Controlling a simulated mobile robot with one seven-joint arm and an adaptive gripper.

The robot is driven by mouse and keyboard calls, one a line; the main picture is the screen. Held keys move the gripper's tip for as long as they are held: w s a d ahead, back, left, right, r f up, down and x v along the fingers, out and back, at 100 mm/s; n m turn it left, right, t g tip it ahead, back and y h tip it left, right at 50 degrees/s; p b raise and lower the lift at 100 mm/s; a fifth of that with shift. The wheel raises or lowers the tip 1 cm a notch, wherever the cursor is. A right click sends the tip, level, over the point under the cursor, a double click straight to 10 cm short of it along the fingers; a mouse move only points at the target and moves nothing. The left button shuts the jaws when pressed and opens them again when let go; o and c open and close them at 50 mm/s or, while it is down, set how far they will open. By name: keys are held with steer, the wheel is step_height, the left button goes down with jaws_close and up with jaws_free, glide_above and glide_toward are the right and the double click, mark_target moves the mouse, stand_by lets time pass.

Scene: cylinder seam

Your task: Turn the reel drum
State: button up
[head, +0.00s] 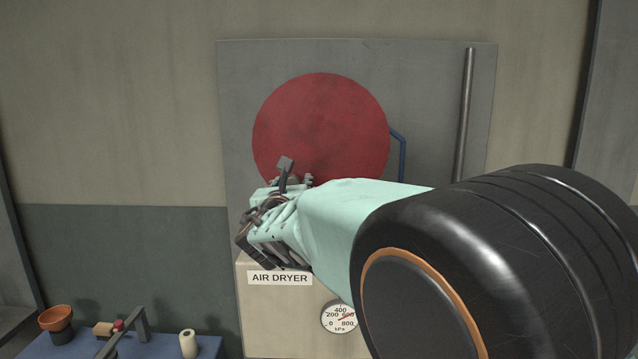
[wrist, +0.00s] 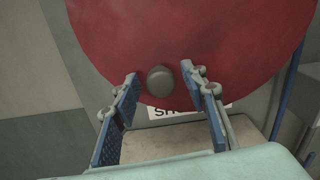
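The reel drum (head: 321,125) is a large flat red disc on a grey wall panel. In the wrist view the red disc (wrist: 200,35) fills the upper part, with a round grey knob (wrist: 160,80) near its lower edge. My gripper (head: 289,176) is in front of the disc's lower left part in the head view. In the wrist view my gripper (wrist: 163,84) is open, one blue finger on each side of the knob, with gaps visible. I cannot tell how far the tips reach along the knob. My arm hides the disc's lower edge in the head view.
A beige box labelled AIR DRYER (head: 280,278) with a gauge (head: 340,317) stands below the disc. A vertical pipe (head: 464,115) and blue tube (head: 402,155) are to the right. A blue bench (head: 150,347) at lower left holds a pot (head: 57,320) and small items.

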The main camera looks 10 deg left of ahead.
jaws_close()
stand_by(0.4)
